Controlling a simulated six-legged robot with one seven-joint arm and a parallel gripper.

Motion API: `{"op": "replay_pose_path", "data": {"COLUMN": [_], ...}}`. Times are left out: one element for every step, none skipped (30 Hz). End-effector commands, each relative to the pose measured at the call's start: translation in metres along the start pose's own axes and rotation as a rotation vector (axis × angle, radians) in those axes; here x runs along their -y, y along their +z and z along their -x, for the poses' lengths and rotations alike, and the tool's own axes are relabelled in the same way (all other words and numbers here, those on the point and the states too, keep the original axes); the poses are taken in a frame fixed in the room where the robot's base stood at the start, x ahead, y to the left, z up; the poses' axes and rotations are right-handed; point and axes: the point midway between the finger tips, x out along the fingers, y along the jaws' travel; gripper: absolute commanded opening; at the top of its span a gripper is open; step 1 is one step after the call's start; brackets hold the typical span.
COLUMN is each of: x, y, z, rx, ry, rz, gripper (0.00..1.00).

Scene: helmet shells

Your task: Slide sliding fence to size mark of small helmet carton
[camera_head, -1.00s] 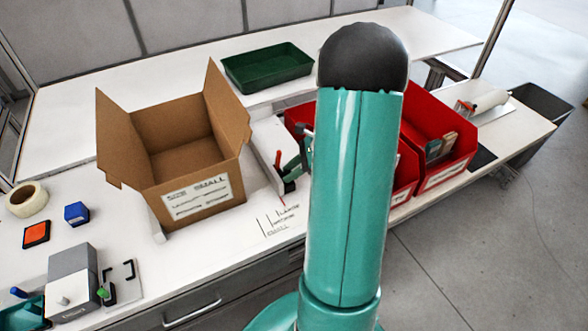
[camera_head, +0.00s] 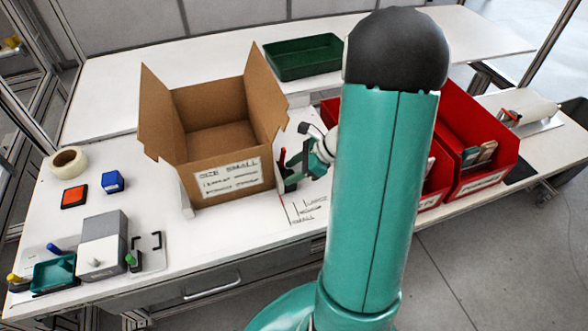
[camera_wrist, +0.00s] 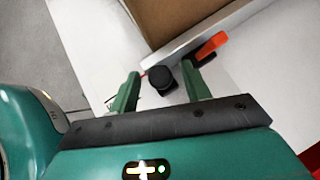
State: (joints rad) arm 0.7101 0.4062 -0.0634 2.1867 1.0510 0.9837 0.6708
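The open brown small helmet carton (camera_head: 218,140) stands on the bench in the head view, its front label reading "SIZE SMALL". The sliding fence (camera_wrist: 188,42) shows in the wrist view as a pale strip beside the carton (camera_wrist: 183,14). The fence carries a black knob (camera_wrist: 162,80) and an orange-red lever (camera_wrist: 210,47). The printed size marks (camera_head: 305,211) lie on the bench near the fence's front end. My gripper (camera_wrist: 159,72) is open, its green fingers on either side of the knob, with gaps visible. In the head view, my gripper (camera_head: 300,170) is partly hidden by my arm.
Red bins (camera_head: 478,150) stand to the right, partly behind my arm. A green tray (camera_head: 303,57) is behind the carton. A tape roll (camera_head: 69,162), blue block (camera_head: 112,181), orange pad (camera_head: 74,196) and grey box (camera_head: 102,240) sit at the left.

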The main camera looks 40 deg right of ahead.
Motion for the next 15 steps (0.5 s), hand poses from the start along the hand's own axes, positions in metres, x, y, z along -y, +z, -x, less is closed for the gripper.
{"op": "replay_pose_path", "data": {"x": [0.000, 0.000, 0.000, 0.000, 0.000, 0.000, 0.000, 0.001, 0.001, 0.001, 0.001, 0.001, 0.001, 0.001, 0.001], "y": [0.000, 0.000, 0.000, -0.001, -0.001, -0.001, -0.001, -0.001, -0.001, -0.001, -0.001, 0.000, 0.000, -0.001, 0.000], "z": [0.000, 0.000, 0.000, 0.001, 0.002, 0.004, 0.007, 0.010, 0.016, 0.021, 0.026, 0.034, 0.041, 0.047, 0.056], "rx": [0.000, 0.000, -0.001, -0.001, -0.001, -0.001, -0.001, -0.002, -0.002, -0.001, -0.002, -0.002, -0.001, -0.002, -0.001], "ry": [0.000, 0.000, 0.000, 0.000, -0.001, -0.001, -0.002, -0.003, -0.004, -0.005, -0.005, -0.005, -0.006, -0.006, -0.005], "rz": [-0.001, -0.001, -0.001, -0.001, 0.000, 0.000, 0.001, 0.001, 0.001, 0.001, 0.000, 0.001, 0.001, 0.002, 0.001], "gripper": [0.48, 0.48, 0.48, 0.48, 0.48, 0.48, 0.48, 0.48, 0.48, 0.48, 0.48, 0.48, 0.48, 0.48, 0.48]}}
